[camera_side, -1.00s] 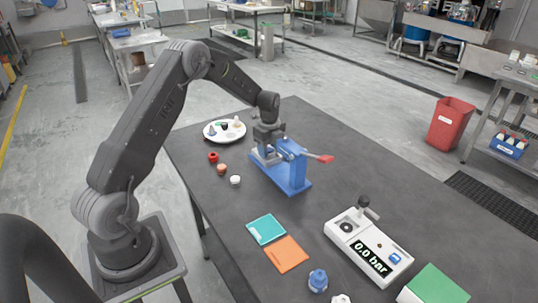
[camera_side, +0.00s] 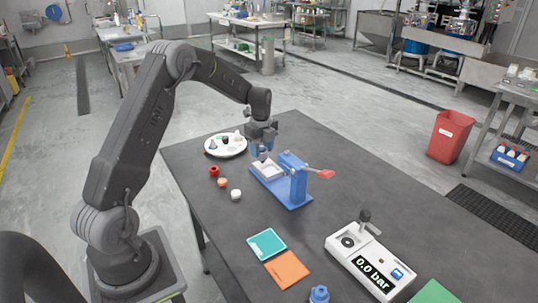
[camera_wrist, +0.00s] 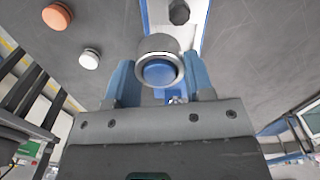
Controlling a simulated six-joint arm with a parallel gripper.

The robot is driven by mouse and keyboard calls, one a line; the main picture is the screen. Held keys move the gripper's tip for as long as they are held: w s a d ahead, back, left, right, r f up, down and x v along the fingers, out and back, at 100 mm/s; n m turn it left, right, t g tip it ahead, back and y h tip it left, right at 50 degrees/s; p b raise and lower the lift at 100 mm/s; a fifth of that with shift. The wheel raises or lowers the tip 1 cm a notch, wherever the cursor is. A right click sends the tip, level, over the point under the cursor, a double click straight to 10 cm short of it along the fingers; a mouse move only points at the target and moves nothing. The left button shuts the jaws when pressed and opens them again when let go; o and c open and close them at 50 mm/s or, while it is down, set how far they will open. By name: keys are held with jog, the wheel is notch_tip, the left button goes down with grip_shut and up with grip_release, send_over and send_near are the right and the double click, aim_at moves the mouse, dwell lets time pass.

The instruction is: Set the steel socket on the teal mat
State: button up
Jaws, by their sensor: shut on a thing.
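The steel socket (camera_wrist: 158,46) is a short metal cylinder with a blue centre, seen between the two blue fingers in the wrist view. My gripper (camera_wrist: 158,85) is shut on it. In the side view, my gripper (camera_side: 262,149) is above the left part of the blue lever stand (camera_side: 297,188), and the socket there is small and hard to make out between the fingers. The teal mat (camera_side: 266,244) lies flat on the dark table in front of the stand, well apart from my gripper, with nothing seen on it.
An orange mat (camera_side: 287,269) adjoins the teal one. A red lever handle (camera_side: 325,174) sticks out right of the stand. A white plate (camera_side: 212,149) with small items is behind. Small round pieces (camera_side: 236,194) lie left. A white gauge box (camera_side: 370,262) stands right.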

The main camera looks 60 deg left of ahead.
jog(key=s+a+r, duration=0.5)
jog(key=s, duration=0.2)
jog(key=s+d, duration=0.5)
jog(key=d, duration=0.6)
send_over(267, 244)
jog(key=f, duration=0.7)
jog(key=shift+s+a+f, duration=0.1)
jog(key=shift+a+f, duration=0.2)
jog(key=shift+f, duration=0.05)
jog(key=shift+d+f, duration=0.1)
jog(key=shift+d, duration=0.1)
jog(key=shift+d+f, duration=0.1)
jog(key=shift+f, duration=1.95)
jog(key=shift+f, duration=0.15)
